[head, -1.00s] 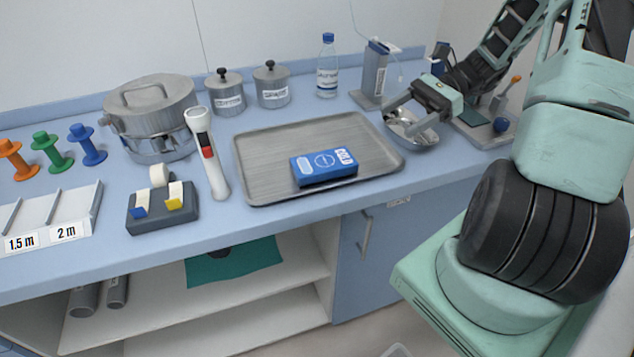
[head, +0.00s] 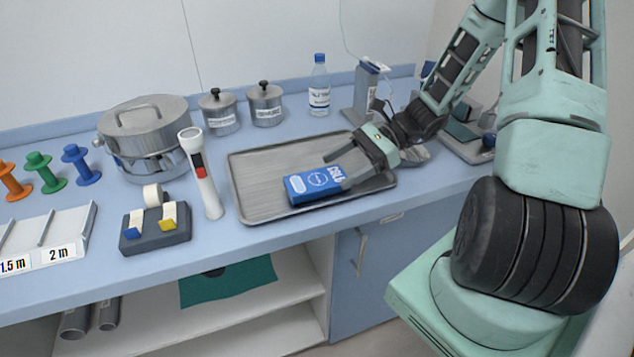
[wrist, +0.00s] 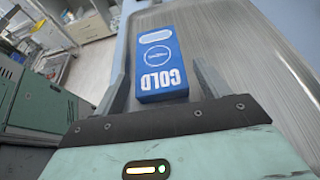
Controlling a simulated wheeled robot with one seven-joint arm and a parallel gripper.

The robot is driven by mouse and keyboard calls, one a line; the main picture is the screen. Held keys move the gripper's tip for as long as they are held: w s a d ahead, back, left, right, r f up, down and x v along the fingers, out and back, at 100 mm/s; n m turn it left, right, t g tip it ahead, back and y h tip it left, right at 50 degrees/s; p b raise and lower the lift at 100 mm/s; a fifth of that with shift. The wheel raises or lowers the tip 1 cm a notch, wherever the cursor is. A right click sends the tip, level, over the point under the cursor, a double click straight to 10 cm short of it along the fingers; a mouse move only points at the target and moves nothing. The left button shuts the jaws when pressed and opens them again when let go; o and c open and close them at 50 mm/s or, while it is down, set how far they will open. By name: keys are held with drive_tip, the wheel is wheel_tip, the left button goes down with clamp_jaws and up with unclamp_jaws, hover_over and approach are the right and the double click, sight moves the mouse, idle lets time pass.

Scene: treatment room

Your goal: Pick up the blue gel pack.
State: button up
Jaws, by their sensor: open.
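The blue gel pack (head: 315,184), marked COLD, lies flat on the grey metal tray (head: 255,165) on the counter. It also shows in the wrist view (wrist: 160,60), straight ahead of my gripper. My gripper (head: 337,170) is open and low over the tray's right part, at the right end of the pack. In the wrist view the two fingers (wrist: 160,85) stand apart, one on each side of the pack's near end. I cannot tell whether they touch it.
A flashlight (head: 203,175) stands left of the tray. Behind it are a lidded pot (head: 146,135), two metal canisters (head: 265,104) and a bottle (head: 319,88). A metal bowl (head: 415,153) sits behind my gripper. The tray's left part is bare.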

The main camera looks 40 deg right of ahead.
sight(324, 177)
drive_tip(key=x, duration=0.4)
drive_tip(key=shift+s, duration=0.1)
drive_tip(key=c, duration=0.9)
drive_tip(key=shift+r, duration=0.1)
wheel_tip(324, 177, up, 15)
drive_tip(key=p, duration=0.6)
